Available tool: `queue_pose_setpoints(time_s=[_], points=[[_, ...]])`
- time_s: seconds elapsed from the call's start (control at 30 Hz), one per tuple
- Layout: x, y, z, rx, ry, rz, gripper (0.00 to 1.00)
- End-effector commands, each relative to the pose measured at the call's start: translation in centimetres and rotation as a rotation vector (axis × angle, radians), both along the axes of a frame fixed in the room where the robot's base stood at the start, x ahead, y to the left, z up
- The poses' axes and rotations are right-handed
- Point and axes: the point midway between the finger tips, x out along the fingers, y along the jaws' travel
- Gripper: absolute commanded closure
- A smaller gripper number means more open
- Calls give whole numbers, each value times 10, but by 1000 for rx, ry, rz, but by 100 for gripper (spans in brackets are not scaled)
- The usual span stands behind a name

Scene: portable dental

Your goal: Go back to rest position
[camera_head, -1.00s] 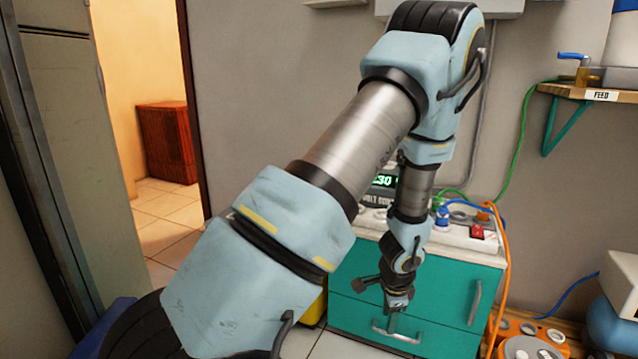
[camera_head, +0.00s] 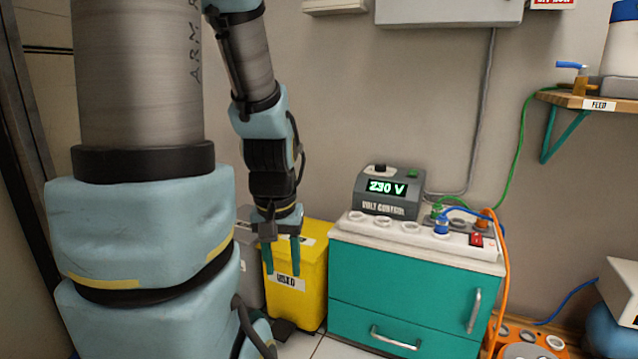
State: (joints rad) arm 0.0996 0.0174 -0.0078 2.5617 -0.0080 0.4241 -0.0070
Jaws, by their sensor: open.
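My gripper (camera_head: 282,272) hangs pointing down at the left of the picture, in front of the yellow bin (camera_head: 312,272) marked "USED". Its two teal fingers are apart with nothing between them. It is left of the teal drawer cabinet (camera_head: 385,290), clear of the cabinet top. My arm fills the left side of the view and hides the doorway area and part of the grey bin behind the gripper.
On the cabinet stand a volt control box (camera_head: 391,192) reading 230 V and a white socket strip (camera_head: 408,228) with blue, green and orange cables. An orange cable (camera_head: 505,270) runs down the cabinet's right side. A wooden shelf (camera_head: 590,100) is at the upper right.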

Motion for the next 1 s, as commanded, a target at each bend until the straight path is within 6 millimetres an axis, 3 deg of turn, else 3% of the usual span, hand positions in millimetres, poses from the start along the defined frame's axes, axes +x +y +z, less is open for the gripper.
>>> queue_pose_setpoints(time_s=[0.03,0.27,1.0], points=[[0,0,20,0,0,-2,53],[1,0,70,2,0,-5,53],[1,0,297,2,-1,-6,53]])
